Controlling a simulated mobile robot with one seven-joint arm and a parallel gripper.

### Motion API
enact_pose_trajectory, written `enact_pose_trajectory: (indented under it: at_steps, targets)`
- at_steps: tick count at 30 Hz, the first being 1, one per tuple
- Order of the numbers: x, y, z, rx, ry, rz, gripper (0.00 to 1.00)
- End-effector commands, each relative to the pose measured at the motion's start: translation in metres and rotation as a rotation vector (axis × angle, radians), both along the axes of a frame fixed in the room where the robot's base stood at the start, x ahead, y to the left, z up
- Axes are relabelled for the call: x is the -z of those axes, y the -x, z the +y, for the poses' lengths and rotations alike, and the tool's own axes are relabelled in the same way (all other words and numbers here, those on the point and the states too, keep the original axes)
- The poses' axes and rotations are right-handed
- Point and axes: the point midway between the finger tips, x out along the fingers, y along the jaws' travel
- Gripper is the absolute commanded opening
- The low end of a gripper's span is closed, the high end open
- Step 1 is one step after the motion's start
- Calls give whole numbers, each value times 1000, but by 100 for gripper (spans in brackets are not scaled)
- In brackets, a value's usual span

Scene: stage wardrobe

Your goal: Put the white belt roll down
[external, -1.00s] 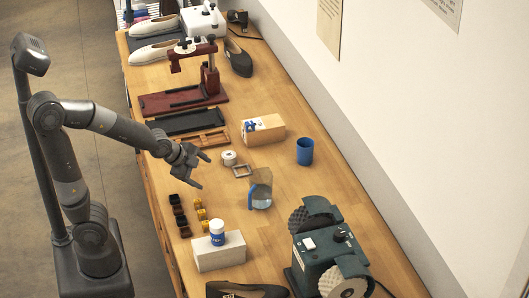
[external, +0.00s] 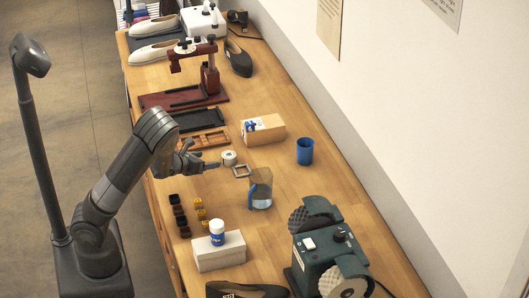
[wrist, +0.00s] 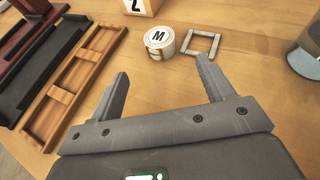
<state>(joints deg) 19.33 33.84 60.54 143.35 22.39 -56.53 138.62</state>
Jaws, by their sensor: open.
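The white belt roll (external: 229,158) stands on the wooden workbench. In the wrist view the roll (wrist: 160,41) shows a flat top marked with an M. My gripper (external: 212,158) is low over the bench, just left of the roll in the external view. In the wrist view my gripper (wrist: 162,70) is open, its two fingers wide apart. The roll lies ahead of the gap between the fingertips, and nothing is between the fingers.
A small square frame (wrist: 202,43) lies close to the roll's right. A wooden slotted tray (wrist: 80,80) and a black tray (wrist: 50,60) lie left. A box (external: 263,130), a jug (external: 260,190) and a blue cup (external: 305,151) stand nearby. Bare bench lies in front of the jug.

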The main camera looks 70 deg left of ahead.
Motion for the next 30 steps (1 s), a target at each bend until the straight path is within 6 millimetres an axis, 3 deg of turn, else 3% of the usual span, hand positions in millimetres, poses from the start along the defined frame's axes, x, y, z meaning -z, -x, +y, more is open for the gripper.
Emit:
enact_pose_trajectory:
  at_steps: [5,12,20,30]
  targets:
    - [1,-5,5,39,-73,18,74]
    - [15,-34,20,40,-73,17,74]
    - [23,-52,28,39,-70,17,74]
    - [41,-87,47,37,-70,15,74]
